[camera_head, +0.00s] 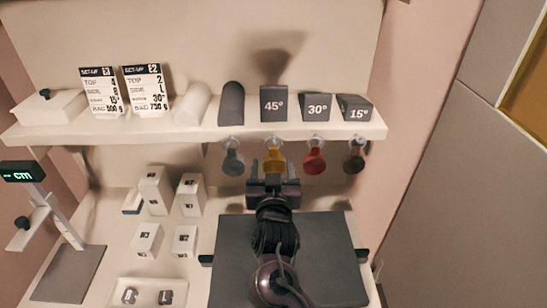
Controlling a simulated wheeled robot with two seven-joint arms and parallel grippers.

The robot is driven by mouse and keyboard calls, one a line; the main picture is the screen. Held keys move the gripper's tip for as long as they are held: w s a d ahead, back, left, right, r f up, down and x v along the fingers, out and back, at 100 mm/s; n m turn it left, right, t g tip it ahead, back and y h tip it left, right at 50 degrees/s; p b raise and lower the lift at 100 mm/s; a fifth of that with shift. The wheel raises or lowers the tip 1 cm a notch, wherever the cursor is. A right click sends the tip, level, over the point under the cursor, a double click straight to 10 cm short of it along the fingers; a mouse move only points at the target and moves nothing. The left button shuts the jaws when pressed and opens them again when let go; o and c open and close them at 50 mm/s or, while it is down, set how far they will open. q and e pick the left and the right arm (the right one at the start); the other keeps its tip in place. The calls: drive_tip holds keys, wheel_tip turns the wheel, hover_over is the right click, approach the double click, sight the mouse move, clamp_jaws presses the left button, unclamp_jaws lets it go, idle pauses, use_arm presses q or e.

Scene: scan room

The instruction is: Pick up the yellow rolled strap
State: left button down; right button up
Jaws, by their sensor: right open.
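The yellow rolled strap (275,157) hangs from a hook under the shelf's front edge, second from the left in a row of hanging straps. My right gripper (273,170) is just below and in front of it, with its fingers pointing up toward the shelf. The gripper is open, and its fingers stand to either side of the strap's lower part, which they partly hide. I cannot tell whether they touch it. My left gripper is not in view.
A grey-blue strap (233,161) hangs to the left; a red strap (314,160) and a dark strap (354,159) hang to the right. The shelf (210,133) above holds wedges, rolls and set-up cards. White blocks (147,240) and a dark pad (335,260) lie below.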

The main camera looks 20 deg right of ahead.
sight(273, 155)
drive_tip(key=shift+w+d+r+p, duration=0.25)
drive_tip(key=shift+w+p, duration=0.15)
drive_tip(key=shift+w, duration=0.15)
drive_tip(key=shift+w+d+r+p, duration=0.1)
drive_tip(key=shift+w+d+p, duration=0.1)
drive_tip(key=shift+w+p, duration=0.25)
drive_tip(key=w, duration=0.2)
drive_tip(key=shift+w+d+f, duration=0.35)
drive_tip(key=shift+d, duration=0.05)
drive_tip(key=shift+w+d+f, duration=0.1)
drive_tip(key=shift+w, duration=0.1)
drive_tip(key=shift+s, duration=0.1)
drive_tip(key=c, duration=0.8)
drive_tip(key=shift+c, duration=0.7)
use_arm(q)
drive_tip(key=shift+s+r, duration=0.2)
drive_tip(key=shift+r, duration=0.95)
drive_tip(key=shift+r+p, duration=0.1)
drive_tip(key=shift+p, duration=0.2)
